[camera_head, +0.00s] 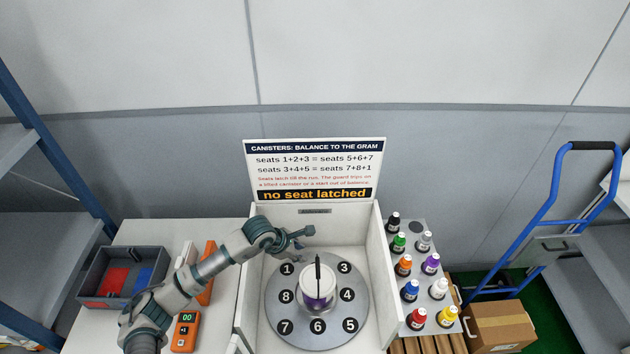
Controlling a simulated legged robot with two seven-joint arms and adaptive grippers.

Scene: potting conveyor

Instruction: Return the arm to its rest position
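My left arm comes in from the lower left and reaches over the guard box. Its gripper (303,245) is above the back left of the round plate (277,310), near seat 1. The two fingers stand apart with nothing seen between them. A white canister with a purple band (318,290) stands about the middle of the plate, apart from the gripper. A dark upright rod (318,268) shows at it. Seats 1, 3, 4, 5, 6, 7 and 8 show their numbers; seat 2 is hidden. My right gripper is not in view.
The sign (315,170) reads "no seat latched". A rack (431,324) of coloured-cap canisters stands right of the box. A grey bin (92,272) with red and blue compartments and an orange device (185,331) lie at left. A blue hand truck (545,220) stands at right.

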